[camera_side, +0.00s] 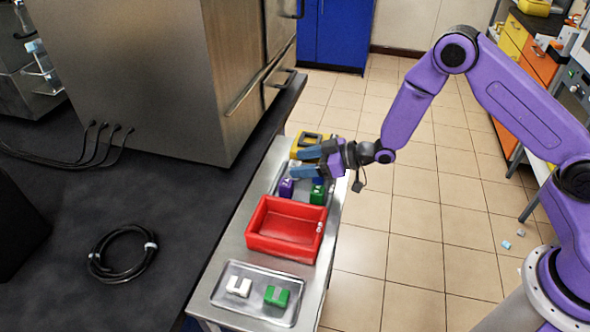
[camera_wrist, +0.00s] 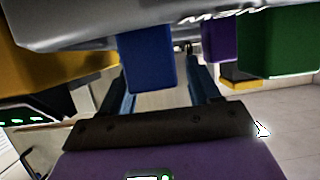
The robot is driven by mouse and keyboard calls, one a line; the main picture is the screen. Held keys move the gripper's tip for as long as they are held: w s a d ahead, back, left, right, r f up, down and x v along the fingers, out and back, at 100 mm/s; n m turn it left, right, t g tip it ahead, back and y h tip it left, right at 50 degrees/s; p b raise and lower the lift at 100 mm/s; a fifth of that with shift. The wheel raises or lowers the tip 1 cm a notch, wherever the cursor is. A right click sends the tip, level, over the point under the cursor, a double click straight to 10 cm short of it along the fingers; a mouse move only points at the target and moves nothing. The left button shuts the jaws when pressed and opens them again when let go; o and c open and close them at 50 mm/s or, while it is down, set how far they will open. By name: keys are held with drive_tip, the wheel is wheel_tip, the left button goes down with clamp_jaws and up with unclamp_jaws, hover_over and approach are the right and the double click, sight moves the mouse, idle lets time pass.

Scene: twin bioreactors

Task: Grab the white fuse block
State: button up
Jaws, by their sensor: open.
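The white fuse block (camera_side: 239,287) sits on the front metal tray (camera_side: 229,305), left of a green block (camera_side: 277,297). I cannot make it out in the wrist view. My gripper (camera_side: 298,164) is open at the back tray, well away from the white block and beyond the red bin. In the wrist view, which looks upside down, a blue block (camera_wrist: 147,55) shows between the open fingers of my gripper (camera_wrist: 158,75). I cannot tell whether they touch it.
The red bin (camera_side: 262,246) stands between the trays. A purple block (camera_side: 287,188) and another green block (camera_side: 318,195) sit on the back tray, near a yellow object (camera_side: 301,144). A large metal cabinet (camera_side: 140,70) stands left of them. A coiled black cable (camera_side: 122,254) lies on the dark counter.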

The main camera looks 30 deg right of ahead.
drive_tip(key=shift+w+a, duration=0.1)
drive_tip(key=c, duration=1.1)
drive_tip(key=shift+c, duration=0.2)
drive_tip(key=shift+r, duration=0.1)
